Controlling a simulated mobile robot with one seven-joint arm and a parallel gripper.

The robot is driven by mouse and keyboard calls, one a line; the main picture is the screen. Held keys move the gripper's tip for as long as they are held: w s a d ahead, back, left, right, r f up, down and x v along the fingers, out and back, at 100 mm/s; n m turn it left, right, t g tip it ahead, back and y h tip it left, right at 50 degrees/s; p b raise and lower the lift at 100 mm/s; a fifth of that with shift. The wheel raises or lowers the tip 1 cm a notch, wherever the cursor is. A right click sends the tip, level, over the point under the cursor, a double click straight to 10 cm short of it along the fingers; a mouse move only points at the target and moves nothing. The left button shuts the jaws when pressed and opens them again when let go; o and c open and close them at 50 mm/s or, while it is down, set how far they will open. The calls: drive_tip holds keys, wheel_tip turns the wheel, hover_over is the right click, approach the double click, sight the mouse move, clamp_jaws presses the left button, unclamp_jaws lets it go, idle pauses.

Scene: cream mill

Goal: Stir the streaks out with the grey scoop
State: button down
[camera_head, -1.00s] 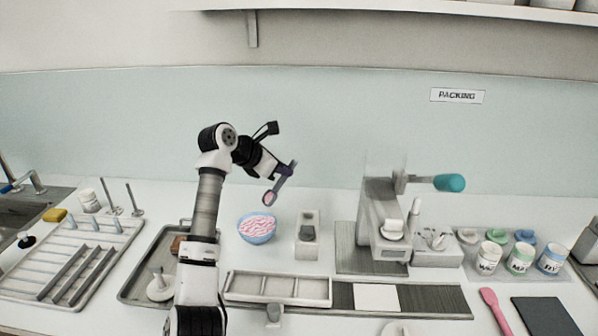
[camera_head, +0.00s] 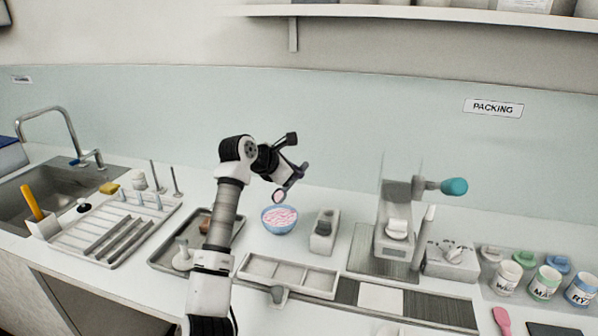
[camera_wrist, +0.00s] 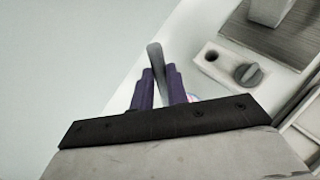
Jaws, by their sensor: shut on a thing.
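My gripper (camera_head: 290,181) is shut on the grey scoop (camera_head: 280,196), above the back of the blue bowl (camera_head: 279,232). The scoop hangs tilted from the fingers, and its end looks pinkish. That end shows just above the far rim of the bowl, seemingly clear of the contents. The cream (camera_head: 279,217) in the bowl is streaked pink and white. In the wrist view, a grey handle (camera_wrist: 156,62) stands between the two purple fingers (camera_wrist: 159,88). The bowl is almost wholly hidden behind the fingers there.
A grey block (camera_head: 323,232) stands just right of the bowl. A tray (camera_head: 165,262) lies left of it and a compartmented tray (camera_head: 290,272) in front. A machine with a teal handle (camera_head: 454,186) stands further right. The counter behind the bowl is clear.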

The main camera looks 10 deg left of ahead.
wheel_tip(320, 180, down, 7)
drive_tip(key=b, duration=0.4)
drive_tip(key=shift+f, duration=0.2)
idle(0.6)
